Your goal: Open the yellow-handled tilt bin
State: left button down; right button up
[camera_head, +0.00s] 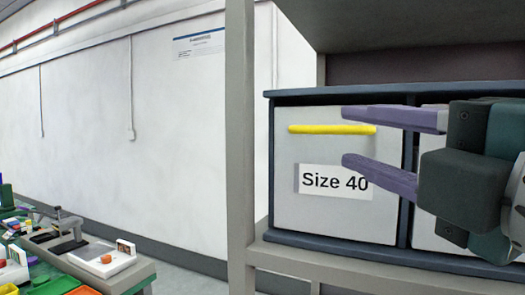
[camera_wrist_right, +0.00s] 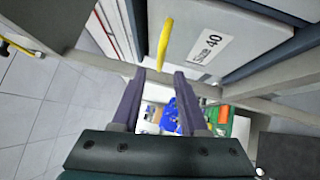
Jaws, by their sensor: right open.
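The tilt bin (camera_head: 310,218) has a pale front with a "Size 40" label and sits in a dark blue frame in the rack. Its front looks closed in the head view. Its yellow handle (camera_head: 332,129) is a horizontal bar near the top; it also shows in the right wrist view (camera_wrist_right: 166,43). My right gripper (camera_head: 345,138) comes in from the right, open, with purple fingers in front of the bin, one above and one below the handle's level. The handle's right end lies near the fingertips; nothing is between the fingers that I can tell. My left gripper is not visible.
A second pale bin front (camera_head: 430,232) is beside it, partly hidden by my right gripper. A grey rack post (camera_head: 240,150) stands left of the bin, and a shelf (camera_head: 400,25) overhangs it. A workbench (camera_head: 125,272) with several items is at lower left.

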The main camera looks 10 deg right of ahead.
aim_at(326, 132)
jog(key=p+x, duration=0.1)
jog(key=x, duration=0.4)
jog(key=shift+w+r, duration=0.15)
jog(key=shift+w, duration=0.2)
jog(key=shift+w+a, duration=0.2)
jog(key=shift+w, duration=0.4)
jog(key=shift+c, duration=0.3)
grip_shut()
